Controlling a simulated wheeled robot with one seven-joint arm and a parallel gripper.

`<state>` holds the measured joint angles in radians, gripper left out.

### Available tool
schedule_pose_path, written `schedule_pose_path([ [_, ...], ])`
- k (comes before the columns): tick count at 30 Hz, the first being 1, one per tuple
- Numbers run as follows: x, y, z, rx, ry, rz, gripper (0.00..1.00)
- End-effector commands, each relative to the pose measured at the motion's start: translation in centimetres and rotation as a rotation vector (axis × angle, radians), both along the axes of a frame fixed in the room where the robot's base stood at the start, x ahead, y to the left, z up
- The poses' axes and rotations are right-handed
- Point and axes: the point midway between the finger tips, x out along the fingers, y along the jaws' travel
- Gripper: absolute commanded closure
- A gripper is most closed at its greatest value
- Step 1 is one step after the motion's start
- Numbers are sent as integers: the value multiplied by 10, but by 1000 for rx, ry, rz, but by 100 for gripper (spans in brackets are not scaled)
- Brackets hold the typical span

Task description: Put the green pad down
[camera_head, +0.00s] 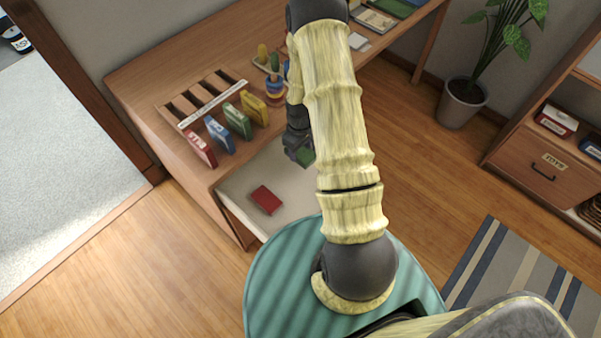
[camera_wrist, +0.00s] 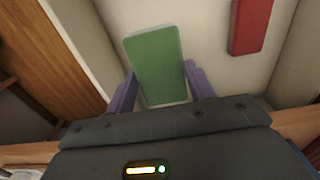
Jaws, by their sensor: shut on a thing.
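The green pad (camera_wrist: 157,58) is a flat rectangle between the two purple fingers of my gripper (camera_wrist: 161,86) in the wrist view. My gripper is shut on it. In the head view only a small bit of the green pad (camera_head: 307,157) shows beside my dark wrist, and my arm hides the rest. The pad is over the pale inside of an open drawer (camera_head: 238,186) under the desk. I cannot tell whether it touches the drawer floor.
A red pad (camera_head: 265,199) lies in the drawer; it also shows in the wrist view (camera_wrist: 251,24), right of the green pad. On the desk (camera_head: 150,82) stand a slotted rack (camera_head: 190,102), several coloured boxes and a ring stacker (camera_head: 275,90). A potted plant (camera_head: 461,102) stands right of the desk.

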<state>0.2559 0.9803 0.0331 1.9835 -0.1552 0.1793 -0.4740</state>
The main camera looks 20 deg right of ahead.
Motion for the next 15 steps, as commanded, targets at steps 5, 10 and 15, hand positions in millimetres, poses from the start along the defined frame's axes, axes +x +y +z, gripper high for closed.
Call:
schedule_pose_path([
  [5,0,0,-4,0,2,0,65],
  [10,-2,1,-29,1,5,0,65],
  [15,-1,0,-53,0,3,0,65],
])
